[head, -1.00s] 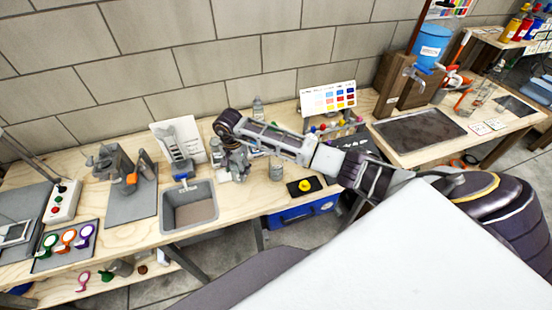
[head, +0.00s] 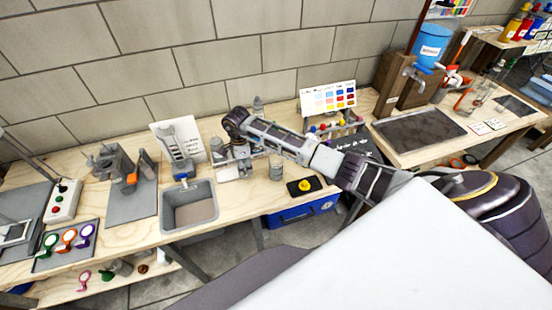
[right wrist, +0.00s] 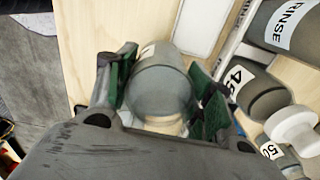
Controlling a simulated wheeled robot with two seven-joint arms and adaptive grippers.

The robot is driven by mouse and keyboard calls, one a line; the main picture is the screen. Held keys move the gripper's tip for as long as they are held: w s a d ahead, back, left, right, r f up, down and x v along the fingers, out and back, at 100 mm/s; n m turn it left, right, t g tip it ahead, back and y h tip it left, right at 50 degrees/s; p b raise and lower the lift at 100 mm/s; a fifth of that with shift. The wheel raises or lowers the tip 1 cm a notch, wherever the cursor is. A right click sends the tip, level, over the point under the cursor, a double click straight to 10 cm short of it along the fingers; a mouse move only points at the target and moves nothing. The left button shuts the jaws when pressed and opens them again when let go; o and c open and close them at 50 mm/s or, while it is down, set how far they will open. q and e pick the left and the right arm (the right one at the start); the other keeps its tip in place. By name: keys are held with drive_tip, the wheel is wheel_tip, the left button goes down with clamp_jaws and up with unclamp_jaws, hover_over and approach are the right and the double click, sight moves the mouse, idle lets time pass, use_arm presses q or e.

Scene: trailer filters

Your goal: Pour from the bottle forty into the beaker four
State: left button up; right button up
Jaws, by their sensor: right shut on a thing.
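My right gripper (right wrist: 163,85) is shut on a grey, translucent bottle (right wrist: 160,92), its green-padded fingers on either side of it. The bottle's label is mostly turned away, so its number is not clearly legible. In the head view my right gripper (head: 240,158) is at the worktop behind the sink's right side, and the bottle is small and partly hidden there. A clear glass vessel (head: 276,171), possibly the beaker, stands on the worktop to its right; I cannot read a number on it. My left gripper is not in view.
The right wrist view shows bottles labelled RINSE (right wrist: 290,25), 45 (right wrist: 255,90) and 50 (right wrist: 280,160) close to the right finger. A grey sink (head: 189,205) lies left of the gripper. A black pad with a yellow piece (head: 304,185) lies right of the glass vessel.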

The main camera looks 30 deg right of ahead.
drive_tip(key=m, duration=0.2)
drive_tip(key=d+m, duration=0.1)
drive_tip(key=shift+w+d+f, duration=0.1)
drive_tip(key=shift+w+f, duration=0.15)
drive_tip(key=m, duration=0.3)
drive_tip(key=d+m, duration=0.1)
drive_tip(key=shift+w+d+f, duration=0.1)
drive_tip(key=shift+w+f, duration=0.1)
drive_tip(key=shift+f, duration=0.05)
drive_tip(key=m, duration=0.3)
drive_tip(key=shift+w+d+f+m, duration=0.1)
drive_tip(key=shift+d+m, duration=0.2)
drive_tip(key=shift+w+d+m, duration=0.1)
drive_tip(key=shift+d+m, duration=0.05)
drive_tip(key=shift+m, duration=1.35)
